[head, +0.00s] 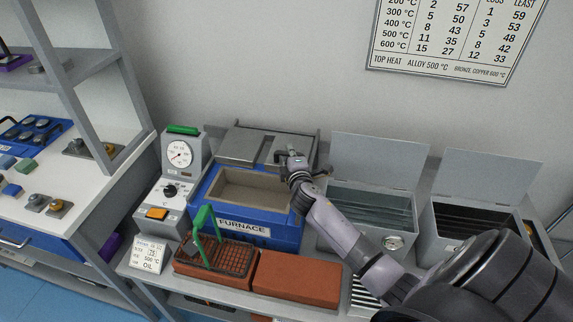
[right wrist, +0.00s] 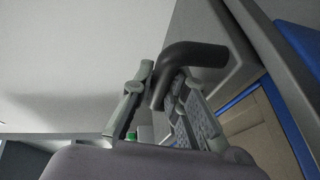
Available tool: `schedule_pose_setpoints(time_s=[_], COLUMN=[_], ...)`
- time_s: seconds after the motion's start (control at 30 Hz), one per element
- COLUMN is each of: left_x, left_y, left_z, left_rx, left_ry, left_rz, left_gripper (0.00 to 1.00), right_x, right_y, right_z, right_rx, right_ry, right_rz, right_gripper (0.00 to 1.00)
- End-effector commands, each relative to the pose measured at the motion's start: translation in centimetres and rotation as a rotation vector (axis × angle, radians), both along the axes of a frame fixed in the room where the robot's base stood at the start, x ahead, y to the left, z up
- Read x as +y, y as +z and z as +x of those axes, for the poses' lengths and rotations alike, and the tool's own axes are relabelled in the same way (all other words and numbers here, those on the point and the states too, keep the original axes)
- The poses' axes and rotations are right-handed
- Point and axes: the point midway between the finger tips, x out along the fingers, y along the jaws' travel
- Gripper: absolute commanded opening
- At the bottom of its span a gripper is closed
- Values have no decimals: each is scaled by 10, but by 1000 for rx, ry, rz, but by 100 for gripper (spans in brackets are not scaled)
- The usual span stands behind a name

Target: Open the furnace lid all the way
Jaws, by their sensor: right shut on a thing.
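The blue furnace (head: 255,230) stands on the bench with its tan chamber (head: 255,188) uncovered. Its grey metal lid (head: 240,145) is raised at the back of the furnace, near the wall; its exact angle is hard to judge. My right gripper (head: 293,158) is at the right side of the lid. In the right wrist view its fingers (right wrist: 153,100) are shut on the black bent handle (right wrist: 190,57) at the lid's edge. The gripper partly hides the handle in the head view. My left gripper is not in view.
A gauge unit (head: 178,160) stands left of the furnace. A wire basket with a green handle (head: 205,220) and a red-brown block (head: 297,275) are in front. Two open-lidded metal tanks (head: 375,205) stand to the right. A shelf upright (head: 95,175) rises at left.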

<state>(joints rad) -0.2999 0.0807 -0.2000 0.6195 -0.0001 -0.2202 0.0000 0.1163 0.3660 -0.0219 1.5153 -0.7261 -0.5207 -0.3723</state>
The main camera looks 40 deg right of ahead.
Motion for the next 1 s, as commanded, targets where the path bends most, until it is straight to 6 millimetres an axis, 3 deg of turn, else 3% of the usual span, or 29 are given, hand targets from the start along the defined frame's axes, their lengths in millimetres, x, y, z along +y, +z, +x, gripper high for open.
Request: schedule_pose_setpoints(time_s=[0.4, 0.43, 0.57, 1.0], left_x=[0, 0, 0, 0], left_y=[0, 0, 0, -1], left_z=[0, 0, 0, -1], left_rx=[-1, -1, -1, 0], left_ry=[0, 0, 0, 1], left_rz=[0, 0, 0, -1], left_gripper=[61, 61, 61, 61], right_x=[-4, -4, -3, 2], right_y=[0, 0, 0, 1], right_z=[3, 3, 3, -7], right_rx=[0, 0, 0, 1], right_ry=[1, 1, 1, 2], right_rz=[2, 2, 1, 1], right_gripper=[0, 15, 23, 23])
